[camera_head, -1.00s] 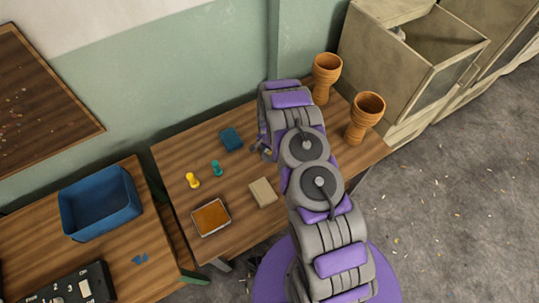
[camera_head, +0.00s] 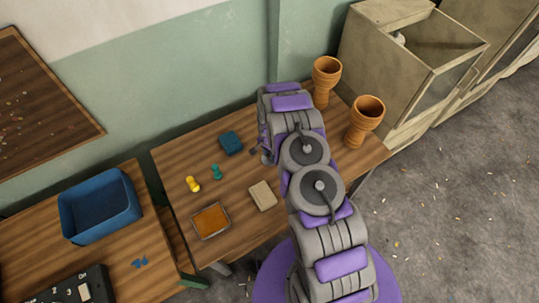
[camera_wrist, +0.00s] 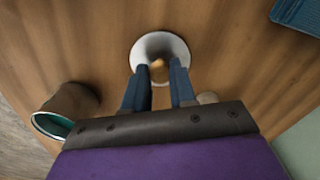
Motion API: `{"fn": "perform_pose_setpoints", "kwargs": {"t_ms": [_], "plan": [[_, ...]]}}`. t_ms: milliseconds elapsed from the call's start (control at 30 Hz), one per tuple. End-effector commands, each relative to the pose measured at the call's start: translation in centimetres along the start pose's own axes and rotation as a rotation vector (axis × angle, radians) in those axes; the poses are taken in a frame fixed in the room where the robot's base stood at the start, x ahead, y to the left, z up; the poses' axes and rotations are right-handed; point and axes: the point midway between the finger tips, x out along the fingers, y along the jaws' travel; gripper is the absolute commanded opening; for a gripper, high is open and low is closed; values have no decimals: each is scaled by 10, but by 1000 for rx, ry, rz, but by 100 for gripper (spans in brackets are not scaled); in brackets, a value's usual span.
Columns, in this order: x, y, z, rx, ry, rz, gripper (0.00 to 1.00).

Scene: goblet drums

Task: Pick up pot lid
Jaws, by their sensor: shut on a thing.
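The pot lid (camera_wrist: 178,44) is a round, pale disc with a small orange-brown knob (camera_wrist: 158,66) at its centre. It shows in the upper middle of the wrist view, over the wooden table. My gripper (camera_wrist: 160,76) has its two dark blue fingers on either side of the knob, shut on it. I cannot tell whether the lid touches the table. In the head view, my gripper (camera_head: 260,152) is partly hidden by my arm, and the lid does not show.
Two orange-brown goblet drums (camera_head: 326,80) (camera_head: 366,121) stand on the table's right part. A blue block (camera_head: 231,143), teal and yellow pieces (camera_head: 216,172) (camera_head: 192,184), a beige block (camera_head: 263,195) and a square orange-topped item (camera_head: 211,220) lie to the left. A wall borders the back.

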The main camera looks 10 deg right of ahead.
Motion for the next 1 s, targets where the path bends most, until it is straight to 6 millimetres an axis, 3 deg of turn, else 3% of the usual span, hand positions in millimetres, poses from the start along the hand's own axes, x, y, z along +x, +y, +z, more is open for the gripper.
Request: {"fn": "perform_pose_setpoints", "kwargs": {"t_ms": [300, 1000], "plan": [[-37, 2, 1, 0, 1, -1, 0], [-45, 119, 67, 1, -2, 3, 0]]}}
